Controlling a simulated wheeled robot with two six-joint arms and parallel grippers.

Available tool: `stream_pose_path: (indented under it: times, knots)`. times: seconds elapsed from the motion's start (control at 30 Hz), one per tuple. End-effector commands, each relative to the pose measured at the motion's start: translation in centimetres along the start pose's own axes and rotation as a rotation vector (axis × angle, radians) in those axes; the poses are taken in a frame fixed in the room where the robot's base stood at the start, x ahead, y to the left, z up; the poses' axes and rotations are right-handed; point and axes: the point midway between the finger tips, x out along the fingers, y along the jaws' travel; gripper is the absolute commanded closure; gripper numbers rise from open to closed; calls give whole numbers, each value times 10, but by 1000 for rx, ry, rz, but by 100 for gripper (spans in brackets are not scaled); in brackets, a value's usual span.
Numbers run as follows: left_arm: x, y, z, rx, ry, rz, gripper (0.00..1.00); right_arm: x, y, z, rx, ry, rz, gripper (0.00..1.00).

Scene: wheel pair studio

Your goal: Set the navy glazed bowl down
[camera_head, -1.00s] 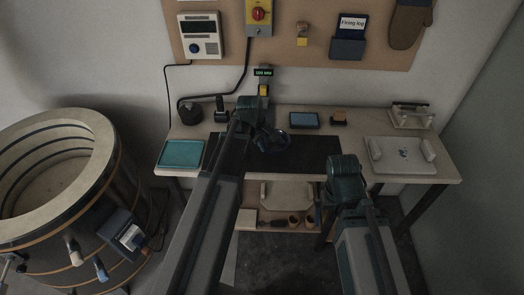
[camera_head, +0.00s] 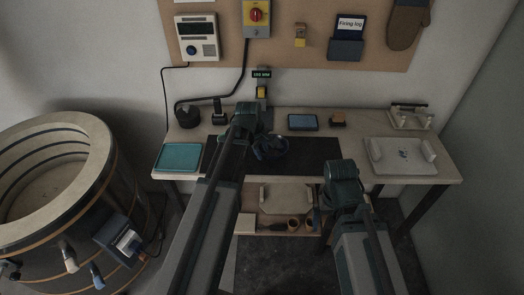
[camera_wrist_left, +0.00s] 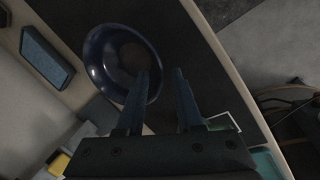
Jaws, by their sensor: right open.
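The navy glazed bowl (camera_head: 274,149) is over the dark mat (camera_head: 312,158) on the workbench, partly hidden by my left gripper (camera_head: 263,149) in the head view. In the left wrist view the bowl (camera_wrist_left: 105,58) shows its hollow inside. The fingers of my left gripper (camera_wrist_left: 163,80) stand apart, one over the bowl's inside and one beyond its rim, with a gap beside the rim. Whether the bowl's base touches the mat is hard to see. My right arm's wrist is in front of the bench's right half; its gripper (camera_head: 328,218) is mostly hidden below it.
A teal tray (camera_head: 178,158) lies at the bench's left. A tablet (camera_head: 303,122), a sponge-like block (camera_head: 338,120) and a pale board (camera_head: 400,168) lie behind and to the right. A round kiln (camera_head: 95,165) stands at the left. The mat's right part is clear.

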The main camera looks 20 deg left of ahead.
Motion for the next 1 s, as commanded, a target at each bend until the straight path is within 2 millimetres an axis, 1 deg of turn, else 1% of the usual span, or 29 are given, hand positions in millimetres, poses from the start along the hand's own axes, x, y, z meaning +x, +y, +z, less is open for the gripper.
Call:
stream_pose_path:
  times: [0.17, 0.37, 0.8, 0.9, 1.0]
  knots:
    - [-6, 1, 0, 0, 0, 0, 65, -6, 1, 0, 0, 0, 0, 0]
    - [-26, 2, 0, -1, 0, 0, 65, -25, 2, 2, 0, 0, 0, 0]
    - [-96, 2, 1, 0, 0, 0, 65, -92, 9, 5, 0, 0, 0, 0]
    - [-110, 2, 1, 0, 0, 0, 65, -106, 10, 6, 0, 0, 0, 0]
    - [-120, 2, 0, -1, 0, 0, 65, -114, 11, 7, 0, 0, 0, 0]
